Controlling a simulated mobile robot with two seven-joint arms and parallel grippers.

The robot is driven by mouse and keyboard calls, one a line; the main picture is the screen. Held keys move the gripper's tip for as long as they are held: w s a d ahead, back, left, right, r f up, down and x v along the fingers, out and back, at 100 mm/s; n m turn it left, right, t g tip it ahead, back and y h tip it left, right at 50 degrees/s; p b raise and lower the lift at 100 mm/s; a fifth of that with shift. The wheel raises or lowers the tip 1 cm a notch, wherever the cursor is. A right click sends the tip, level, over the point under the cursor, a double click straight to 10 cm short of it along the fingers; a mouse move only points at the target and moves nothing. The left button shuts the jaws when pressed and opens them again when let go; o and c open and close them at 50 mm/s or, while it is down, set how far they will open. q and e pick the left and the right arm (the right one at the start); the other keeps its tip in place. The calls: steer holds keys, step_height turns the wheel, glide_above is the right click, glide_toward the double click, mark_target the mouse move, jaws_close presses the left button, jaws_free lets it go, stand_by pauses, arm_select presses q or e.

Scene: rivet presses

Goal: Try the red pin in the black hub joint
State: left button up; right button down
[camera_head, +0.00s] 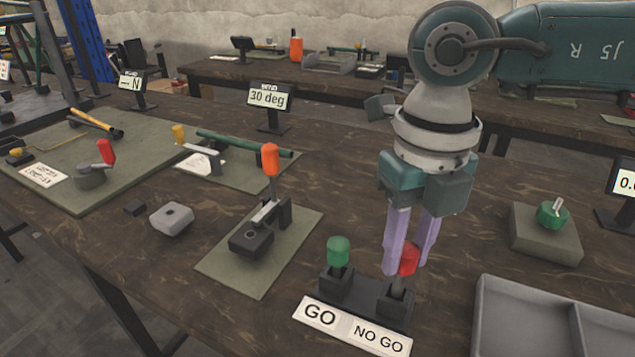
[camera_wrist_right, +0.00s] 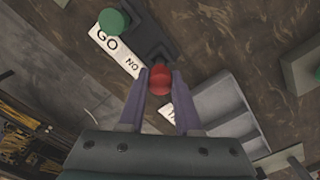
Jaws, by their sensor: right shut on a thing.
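The red pin (camera_head: 408,260) stands upright at the NO GO side of the black pin holder (camera_head: 366,301), its shaft reaching down to the holder block. My right gripper (camera_head: 405,262) points down with its purple fingers shut on the red pin's head. The wrist view also shows the red head (camera_wrist_right: 160,80) between the fingers. The black hub joint (camera_head: 251,241) lies on a green mat left of the holder, with a dark hole in its top and a lever with an orange handle (camera_head: 271,160) behind it. My left gripper is not in view.
A green pin (camera_head: 338,251) stands in the GO side of the holder. A grey tray (camera_head: 491,325) is at the right front, a block with a green knob (camera_head: 551,213) behind it. A grey block with a hole (camera_head: 172,219) lies left of the mat. A "30 deg" display (camera_head: 269,97) stands behind.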

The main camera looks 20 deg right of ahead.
steer(key=shift+f+b, duration=0.95)
steer(key=shift+f, duration=0.25)
steer(key=c, duration=0.5)
jaws_free()
step_height(320, 180, up, 10)
steer(key=shift+r, duration=0.1)
